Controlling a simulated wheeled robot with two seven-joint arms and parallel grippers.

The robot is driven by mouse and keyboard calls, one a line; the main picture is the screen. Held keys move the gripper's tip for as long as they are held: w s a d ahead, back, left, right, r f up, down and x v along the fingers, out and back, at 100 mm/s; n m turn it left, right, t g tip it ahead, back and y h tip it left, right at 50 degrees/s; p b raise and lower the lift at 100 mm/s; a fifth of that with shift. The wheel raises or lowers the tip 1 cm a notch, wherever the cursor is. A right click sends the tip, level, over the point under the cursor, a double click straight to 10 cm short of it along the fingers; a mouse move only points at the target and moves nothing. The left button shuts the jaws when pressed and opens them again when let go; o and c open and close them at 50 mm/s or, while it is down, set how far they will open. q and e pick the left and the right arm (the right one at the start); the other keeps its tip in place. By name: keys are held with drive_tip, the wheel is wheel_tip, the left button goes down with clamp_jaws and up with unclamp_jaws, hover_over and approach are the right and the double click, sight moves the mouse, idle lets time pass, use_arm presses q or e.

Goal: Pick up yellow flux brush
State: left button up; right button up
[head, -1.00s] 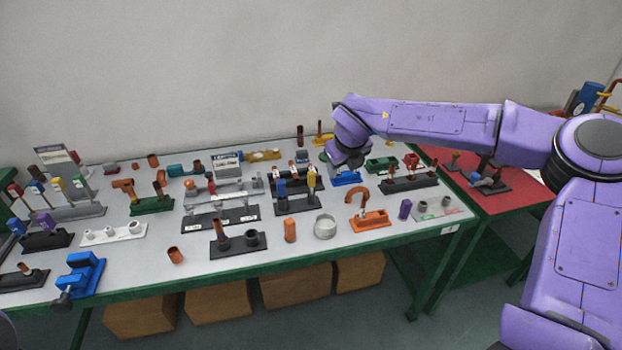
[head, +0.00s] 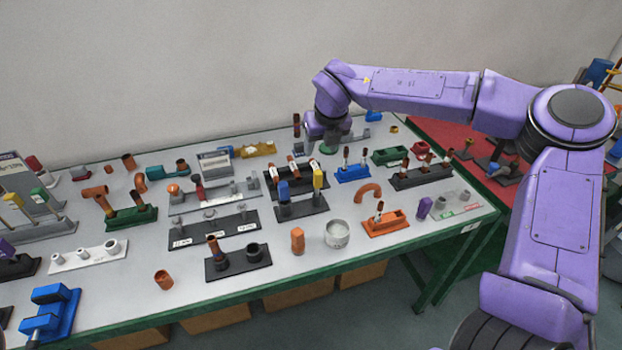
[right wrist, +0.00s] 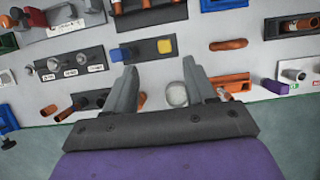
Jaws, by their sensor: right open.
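A yellow-topped piece (head: 319,180) stands upright in a dark holder (head: 302,209) near the middle of the table, beside a blue-topped one (head: 283,190). It looks like a flux brush. In the right wrist view the yellow top (right wrist: 164,46) and blue top (right wrist: 117,54) lie just beyond my fingertips. Another yellow-topped piece (head: 13,200) stands in a grey rack at the far left. My right gripper (head: 328,132) is above the back of the table, its fingers mostly hidden in the head view. In the right wrist view it is open (right wrist: 161,64) and empty. My left gripper is not in view.
Close around the dark holder are a rack with copper-coloured tubes (head: 293,165), a round metal tin (head: 337,235), an orange cylinder (head: 297,240) and a blue block (head: 352,173). An orange holder (head: 385,222) stands to the right. A red-topped table (head: 448,135) adjoins at right.

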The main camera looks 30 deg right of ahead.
drive_tip(key=b, duration=0.6)
approach(317, 182)
drive_tip(key=w+f, duration=0.1)
drive_tip(key=shift+w+d+f, duration=0.25)
drive_tip(key=shift+d+f, duration=0.1)
drive_tip(key=shift+f, duration=0.15)
drive_tip(key=p+x, duration=0.1)
drive_tip(key=x, duration=0.4)
drive_tip(key=p+x, duration=0.1)
drive_tip(key=x, duration=0.4)
drive_tip(key=shift+w+d+r, duration=0.1)
drive_tip(key=shift+w+d, duration=0.05)
drive_tip(key=shift+d, duration=0.05)
drive_tip(key=c, duration=0.9)
